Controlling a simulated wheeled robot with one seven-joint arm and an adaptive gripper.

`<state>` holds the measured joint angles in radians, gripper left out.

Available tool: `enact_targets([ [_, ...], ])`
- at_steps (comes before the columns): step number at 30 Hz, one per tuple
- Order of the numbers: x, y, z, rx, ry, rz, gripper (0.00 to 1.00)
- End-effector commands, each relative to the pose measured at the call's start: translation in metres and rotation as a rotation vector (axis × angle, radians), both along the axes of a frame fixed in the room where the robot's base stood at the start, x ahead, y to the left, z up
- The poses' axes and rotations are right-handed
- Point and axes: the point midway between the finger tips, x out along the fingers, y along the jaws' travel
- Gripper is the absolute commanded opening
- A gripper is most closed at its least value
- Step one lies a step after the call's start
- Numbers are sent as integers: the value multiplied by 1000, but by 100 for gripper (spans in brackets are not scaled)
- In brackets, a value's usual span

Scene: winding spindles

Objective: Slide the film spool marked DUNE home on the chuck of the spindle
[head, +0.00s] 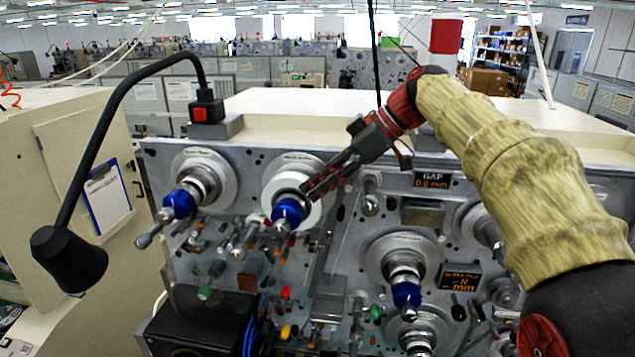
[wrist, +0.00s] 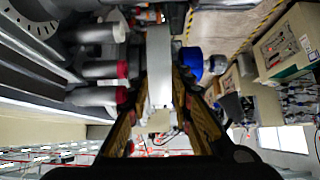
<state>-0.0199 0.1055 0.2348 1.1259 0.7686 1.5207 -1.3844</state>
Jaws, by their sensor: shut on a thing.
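A white film spool (head: 276,183) sits around the spindle with the blue-nosed chuck (head: 288,212), at the upper middle of the machine face in the head view. Its marking is too small to read. My gripper (head: 318,184) reaches in from the upper right and is shut on the spool's right rim. In the wrist view the spool (wrist: 159,72) shows edge-on as a pale band between my two fingers, with the blue chuck nose (wrist: 191,62) beyond its right side. I cannot tell whether a gap is left behind the spool.
Another blue-nosed spindle (head: 180,204) stands to the left and one (head: 406,294) at the lower right. A GAP display (head: 433,181) seems to read 0.0 mm, but is blurred. A black lamp (head: 70,258) hangs at the left. Knobs and rollers crowd the face below.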

Motion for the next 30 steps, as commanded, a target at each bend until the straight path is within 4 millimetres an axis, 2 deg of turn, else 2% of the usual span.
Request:
enact_targets([
  [1,4,-1,5,4,-16,-11,0],
  [2,4,-1,5,4,-16,-11,23],
  [13,4,-1,4,3,-15,-10,43],
  [23,2,-2,3,2,-8,-6,43],
  [30,0,-25,25,2,-10,-10,43],
])
